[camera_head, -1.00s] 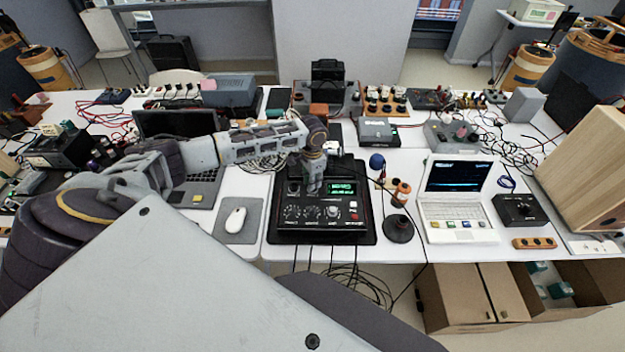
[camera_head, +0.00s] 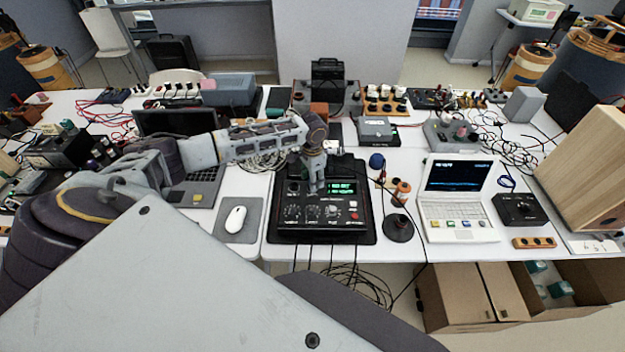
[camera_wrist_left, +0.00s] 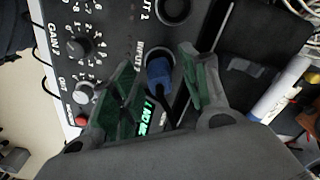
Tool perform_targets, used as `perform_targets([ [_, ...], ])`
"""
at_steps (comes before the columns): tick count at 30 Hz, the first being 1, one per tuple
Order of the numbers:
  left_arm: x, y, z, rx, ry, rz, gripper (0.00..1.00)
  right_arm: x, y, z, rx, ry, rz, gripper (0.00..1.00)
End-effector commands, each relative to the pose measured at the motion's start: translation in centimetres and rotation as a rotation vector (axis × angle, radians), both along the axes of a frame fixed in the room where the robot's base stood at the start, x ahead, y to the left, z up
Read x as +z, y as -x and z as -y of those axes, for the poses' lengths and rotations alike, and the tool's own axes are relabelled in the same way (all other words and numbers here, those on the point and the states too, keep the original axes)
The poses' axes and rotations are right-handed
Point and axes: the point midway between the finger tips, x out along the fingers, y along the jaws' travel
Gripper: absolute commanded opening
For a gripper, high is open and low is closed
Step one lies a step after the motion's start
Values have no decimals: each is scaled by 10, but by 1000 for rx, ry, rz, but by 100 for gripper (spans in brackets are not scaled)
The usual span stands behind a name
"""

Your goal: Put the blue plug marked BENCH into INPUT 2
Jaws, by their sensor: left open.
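The blue plug (camera_wrist_left: 159,74) is at a round socket beside a label reading INPUT, its number unclear. Its dark cable trails toward my gripper; no BENCH marking is readable. I cannot tell how deep the plug sits. My left gripper (camera_wrist_left: 160,58) is open, with one green-padded finger on each side of the plug and gaps between. In the head view my left gripper (camera_head: 317,188) is low over the black audio unit (camera_head: 290,236). My right gripper is out of view.
Knobs (camera_wrist_left: 78,46) and a lit green display (camera_head: 342,188) are on the unit's panel. A mouse (camera_head: 235,219) on a pad lies left of it. A dark round-based stand (camera_head: 398,229) and white laptop (camera_head: 460,211) stand right. Cables hang off the front edge.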

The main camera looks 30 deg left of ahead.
Motion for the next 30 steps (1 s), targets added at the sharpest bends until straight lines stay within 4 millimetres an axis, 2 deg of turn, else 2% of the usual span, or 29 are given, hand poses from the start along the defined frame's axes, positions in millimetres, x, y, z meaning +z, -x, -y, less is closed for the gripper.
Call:
perform_targets([
  [21,96,-1,0,0,0,2,46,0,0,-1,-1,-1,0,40],
  [30,111,0,0,-1,0,0,46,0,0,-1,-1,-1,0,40],
])
